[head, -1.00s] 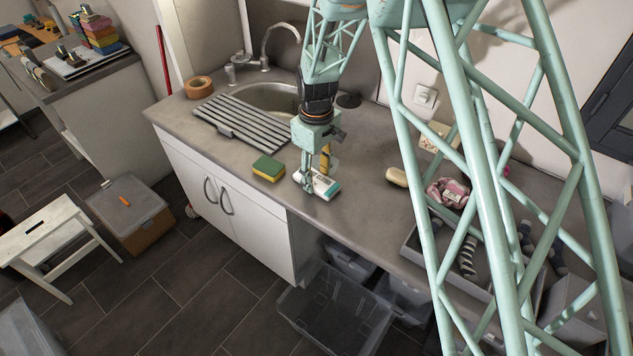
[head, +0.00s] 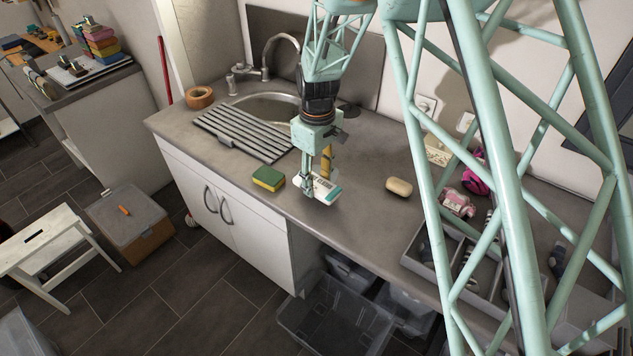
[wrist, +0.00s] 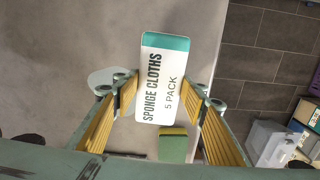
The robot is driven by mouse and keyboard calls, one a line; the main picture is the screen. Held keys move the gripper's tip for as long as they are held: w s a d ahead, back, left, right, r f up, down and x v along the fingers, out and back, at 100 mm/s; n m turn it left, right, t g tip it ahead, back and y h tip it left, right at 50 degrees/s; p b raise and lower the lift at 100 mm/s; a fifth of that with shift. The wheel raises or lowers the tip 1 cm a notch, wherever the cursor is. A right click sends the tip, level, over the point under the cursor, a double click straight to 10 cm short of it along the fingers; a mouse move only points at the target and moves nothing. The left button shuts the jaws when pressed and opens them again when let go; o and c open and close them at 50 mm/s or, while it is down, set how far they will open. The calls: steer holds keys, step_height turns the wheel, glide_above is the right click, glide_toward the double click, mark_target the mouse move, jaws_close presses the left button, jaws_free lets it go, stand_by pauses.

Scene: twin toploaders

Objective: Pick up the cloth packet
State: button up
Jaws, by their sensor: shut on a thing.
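The cloth packet (head: 328,190) is a white pack with a teal end band. In the wrist view the packet (wrist: 162,85) reads "SPONGE CLOTHS 5 PACK". My gripper (head: 318,186) is shut on it near the front edge of the counter. In the wrist view the fingers of my gripper (wrist: 163,92) flank the packet's two long sides. The packet looks tilted and seems just above the counter, but the exact gap cannot be told. A finger hides part of it in the head view.
A yellow-green sponge (head: 268,178) lies left of the packet, and a soap bar (head: 398,187) lies to its right. A ribbed drainer (head: 240,133) and sink are behind left. A grey divided tray (head: 412,262) is at right. Clear bins (head: 335,318) stand below the counter edge.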

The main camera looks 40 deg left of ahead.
steer(key=s+d, duration=0.3)
steer(key=s+d+r, duration=0.1)
steer(key=s+d, duration=0.2)
steer(key=d, duration=0.1)
steer(key=s+d, duration=0.4)
steer(key=shift+d+r+b, duration=0.15)
steer(key=shift+r+b, duration=0.05)
steer(key=shift+b, duration=0.15)
stand_by(0.5)
